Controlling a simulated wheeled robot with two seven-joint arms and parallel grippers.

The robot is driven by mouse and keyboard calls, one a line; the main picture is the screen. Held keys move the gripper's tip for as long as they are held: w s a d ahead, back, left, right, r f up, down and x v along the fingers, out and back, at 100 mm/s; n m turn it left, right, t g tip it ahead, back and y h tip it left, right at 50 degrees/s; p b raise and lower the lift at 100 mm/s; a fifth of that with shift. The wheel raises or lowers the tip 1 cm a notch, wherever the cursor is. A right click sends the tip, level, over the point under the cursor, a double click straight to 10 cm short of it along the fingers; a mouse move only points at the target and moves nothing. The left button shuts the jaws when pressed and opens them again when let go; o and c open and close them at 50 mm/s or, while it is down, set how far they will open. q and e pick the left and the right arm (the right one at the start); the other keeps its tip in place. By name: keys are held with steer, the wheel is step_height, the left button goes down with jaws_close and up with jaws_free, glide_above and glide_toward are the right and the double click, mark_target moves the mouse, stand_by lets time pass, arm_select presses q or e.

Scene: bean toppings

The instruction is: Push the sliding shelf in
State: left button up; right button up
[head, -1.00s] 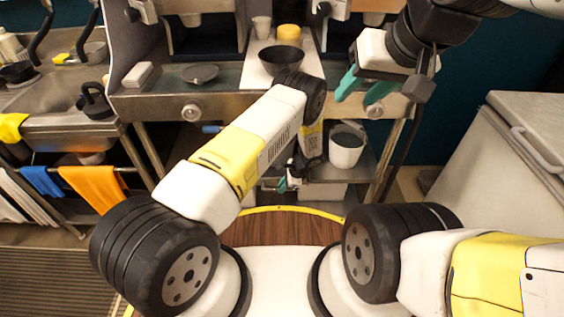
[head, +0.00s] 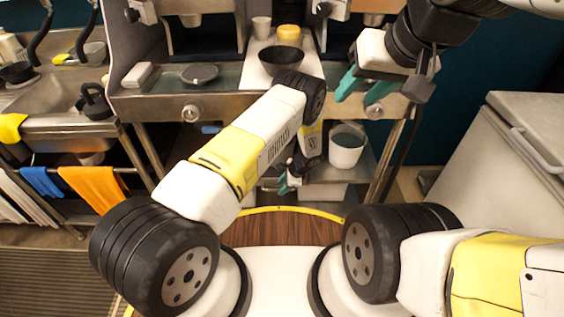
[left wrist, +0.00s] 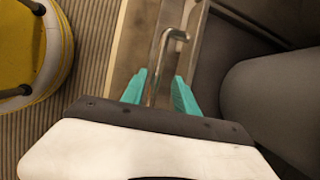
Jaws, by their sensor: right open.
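The sliding shelf (head: 366,168) appears to be the low metal shelf under the counter, with a white bucket (head: 346,150) standing on its right part. My left arm hides much of it. My left gripper (head: 286,184) points down at the shelf's front. In the left wrist view, my left gripper (left wrist: 161,92) has its teal fingers spread to either side of a bent metal handle (left wrist: 166,48), with gaps visible. My right gripper (head: 364,90) is open and empty, raised in front of the counter's right end.
The counter (head: 228,80) above holds a black bowl (head: 281,60), a dark lid (head: 199,74) and cups. A sink (head: 50,98) is at left, with an orange towel (head: 93,187) below. A grey chest (head: 500,160) stands at right.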

arm_select(q)
steer(key=v, duration=0.7)
steer(key=shift+r, duration=0.4)
steer(key=shift+s+d, duration=0.1)
